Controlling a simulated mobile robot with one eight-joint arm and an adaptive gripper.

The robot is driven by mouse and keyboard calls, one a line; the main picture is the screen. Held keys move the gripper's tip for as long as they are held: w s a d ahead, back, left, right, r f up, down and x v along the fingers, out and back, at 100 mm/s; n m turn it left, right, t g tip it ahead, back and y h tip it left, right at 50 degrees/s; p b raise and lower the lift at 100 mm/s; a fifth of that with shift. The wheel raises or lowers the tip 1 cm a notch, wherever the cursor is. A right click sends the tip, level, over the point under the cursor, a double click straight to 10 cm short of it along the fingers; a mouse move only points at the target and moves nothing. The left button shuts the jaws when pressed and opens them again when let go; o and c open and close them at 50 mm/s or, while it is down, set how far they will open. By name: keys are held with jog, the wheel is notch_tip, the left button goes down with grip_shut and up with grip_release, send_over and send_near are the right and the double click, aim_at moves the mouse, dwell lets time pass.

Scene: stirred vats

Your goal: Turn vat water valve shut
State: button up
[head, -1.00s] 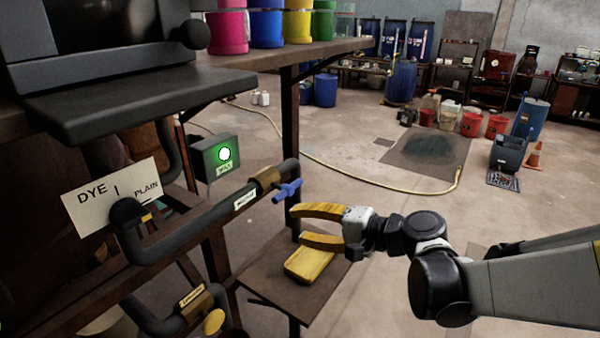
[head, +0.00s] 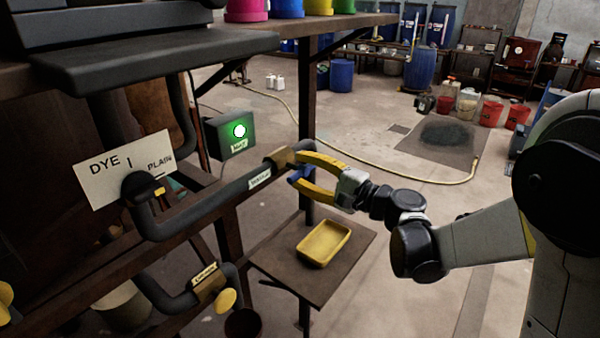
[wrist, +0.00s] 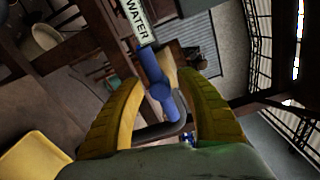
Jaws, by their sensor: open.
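The water valve has a blue handle (head: 301,175) on a brass body (head: 281,161) at the right end of a dark pipe. In the wrist view the blue handle (wrist: 156,82) stands between the fingers, just below a white WATER label (wrist: 136,20). My gripper (head: 298,177) has yellow fingers, open, one on each side of the handle. I see no clear contact in the wrist view; in the head view the fingers partly cover the handle.
A yellow tray (head: 325,243) sits on a small shelf (head: 272,262) below my gripper. A second valve with a yellow knob (head: 226,299) is lower left. A DYE/PLAIN sign (head: 121,170) and a lit green box (head: 232,137) are at left.

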jog(key=shift+w+a, duration=0.2)
jog(key=shift+a, duration=0.05)
